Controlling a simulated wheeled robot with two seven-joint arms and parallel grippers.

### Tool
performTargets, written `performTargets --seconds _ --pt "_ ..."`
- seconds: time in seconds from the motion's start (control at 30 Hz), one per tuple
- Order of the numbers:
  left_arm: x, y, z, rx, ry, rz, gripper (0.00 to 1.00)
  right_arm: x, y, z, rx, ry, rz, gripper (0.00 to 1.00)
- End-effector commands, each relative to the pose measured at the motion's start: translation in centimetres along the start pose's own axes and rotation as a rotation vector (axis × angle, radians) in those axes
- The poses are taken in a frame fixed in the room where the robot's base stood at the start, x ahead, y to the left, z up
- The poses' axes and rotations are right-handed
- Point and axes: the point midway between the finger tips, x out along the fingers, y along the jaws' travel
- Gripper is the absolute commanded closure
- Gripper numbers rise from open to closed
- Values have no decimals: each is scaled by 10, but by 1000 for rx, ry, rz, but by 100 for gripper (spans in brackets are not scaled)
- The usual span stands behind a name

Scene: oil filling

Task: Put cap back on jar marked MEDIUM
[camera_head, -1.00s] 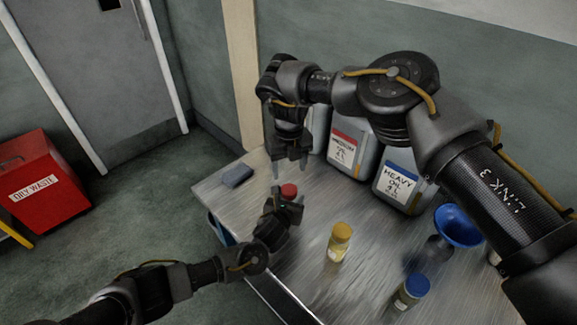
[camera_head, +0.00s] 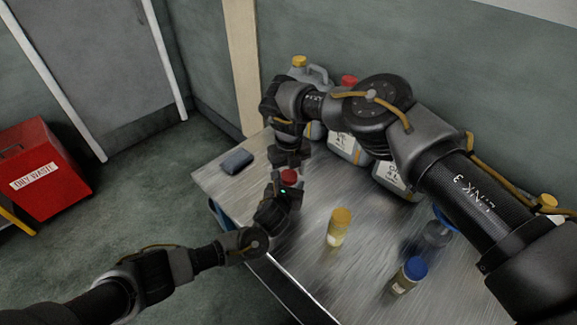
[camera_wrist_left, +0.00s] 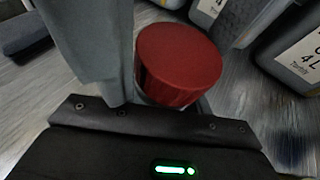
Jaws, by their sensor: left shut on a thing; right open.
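A red cap (camera_head: 289,176) shows at the left part of the bench, on top of a jar mostly hidden by my left gripper. My left gripper (camera_head: 284,191) is shut on this jar. In the left wrist view the red cap (camera_wrist_left: 180,62) sits over the jar's neck beside a grey finger; whether it is screwed down I cannot tell. No label on this jar is visible. My right gripper (camera_head: 288,158) is open, pointing down just above the red cap. I cannot tell whether its fingers touch the cap.
A yellow-capped jar (camera_head: 339,228) and a blue-capped jar (camera_head: 409,276) stand on the metal bench (camera_head: 300,262). Large oil canisters (camera_head: 345,148) stand behind, partly covered by my right arm. A blue funnel (camera_head: 443,218) is mostly hidden. A dark blue pad (camera_head: 237,161) lies at the back left.

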Motion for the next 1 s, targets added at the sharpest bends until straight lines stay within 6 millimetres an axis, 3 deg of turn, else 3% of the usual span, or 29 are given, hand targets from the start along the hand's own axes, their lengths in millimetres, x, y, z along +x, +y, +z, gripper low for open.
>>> performTargets --seconds 0.23,0.6,0.73,0.87,1.0 --pt "0 0 0 0 0 0 100 0 0 0 0 0 0 37" --pt "0 0 0 0 0 0 100 0 0 0 0 0 0 83" --pt "0 0 0 0 0 0 100 0 0 0 36 -1 2 83" --pt "0 0 0 0 0 0 100 1 1 0 289 0 4 83" --pt "0 0 0 0 0 0 100 1 2 0 734 1 6 83"
